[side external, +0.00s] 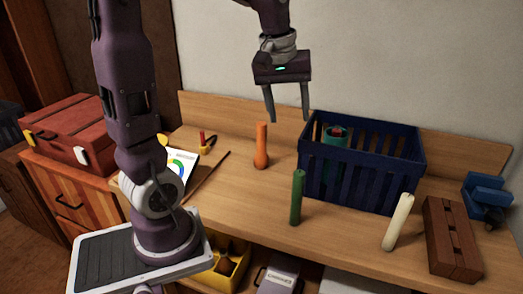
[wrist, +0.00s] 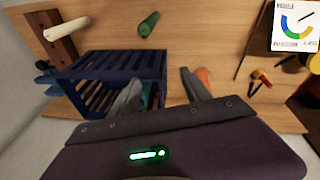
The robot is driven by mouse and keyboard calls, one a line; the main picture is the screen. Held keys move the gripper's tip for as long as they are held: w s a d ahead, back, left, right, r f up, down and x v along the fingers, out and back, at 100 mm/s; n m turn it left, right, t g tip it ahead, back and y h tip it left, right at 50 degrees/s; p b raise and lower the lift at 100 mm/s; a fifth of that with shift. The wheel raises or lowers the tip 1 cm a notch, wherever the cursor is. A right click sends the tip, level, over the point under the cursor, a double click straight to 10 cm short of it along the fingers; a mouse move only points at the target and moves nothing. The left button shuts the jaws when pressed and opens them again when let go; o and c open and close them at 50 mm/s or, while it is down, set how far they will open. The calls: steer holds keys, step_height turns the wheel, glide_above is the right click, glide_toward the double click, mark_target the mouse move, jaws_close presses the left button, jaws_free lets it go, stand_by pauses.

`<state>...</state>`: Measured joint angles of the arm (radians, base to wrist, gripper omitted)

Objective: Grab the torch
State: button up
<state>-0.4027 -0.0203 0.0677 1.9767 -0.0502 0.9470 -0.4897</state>
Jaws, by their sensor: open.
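Several upright stick-like things stand on the wooden bench, and I cannot tell for certain which is the torch. An orange one (side external: 261,146) with a wider lower end stands left of the blue crate; it also shows in the wrist view (wrist: 204,75), partly hidden behind a finger. A dark green cylinder (side external: 297,198) stands at the front middle; it is clear in the wrist view (wrist: 149,24). A cream cylinder (side external: 397,222) leans at the right. My gripper (side external: 288,119) is open and empty, pointing down above the back of the bench between the orange thing and crate.
The blue slatted crate (side external: 362,184) holds a teal round thing (side external: 334,136). A brown wooden block (side external: 452,238) and a blue tool (side external: 487,193) are at the right. A card (side external: 181,164) and thin stick (side external: 207,176) lie left. The front middle bench is mostly clear.

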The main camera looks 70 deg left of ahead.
mark_target(262, 123)
steer(key=w+a+f+n, duration=0.1)
steer(key=a+f+n, duration=0.2)
steer(key=a, duration=0.4)
steer(key=w+a+f+n+g, duration=0.1)
steer(key=a+f+n, duration=0.2)
steer(key=a+f, duration=0.3)
steer(key=w+a+f+n+g, duration=0.1)
steer(key=a+f+n, duration=0.3)
steer(key=a, duration=0.4)
steer(key=shift+f+h, duration=0.15)
steer(key=shift+h, duration=0.25)
steer(key=shift+s+a+f+g, duration=0.15)
steer(key=shift+a+f, duration=0.1)
steer(key=shift+f, duration=0.3)
steer(key=shift+s+a+f+g, duration=0.1)
steer(key=shift+a+f+g, duration=0.1)
steer(key=shift+f, duration=0.35)
steer(key=f, duration=0.4)
steer(key=d+f, duration=0.1)
steer(key=shift+w+f, duration=0.15)
steer(key=shift+f, duration=0.25)
jaws_close()
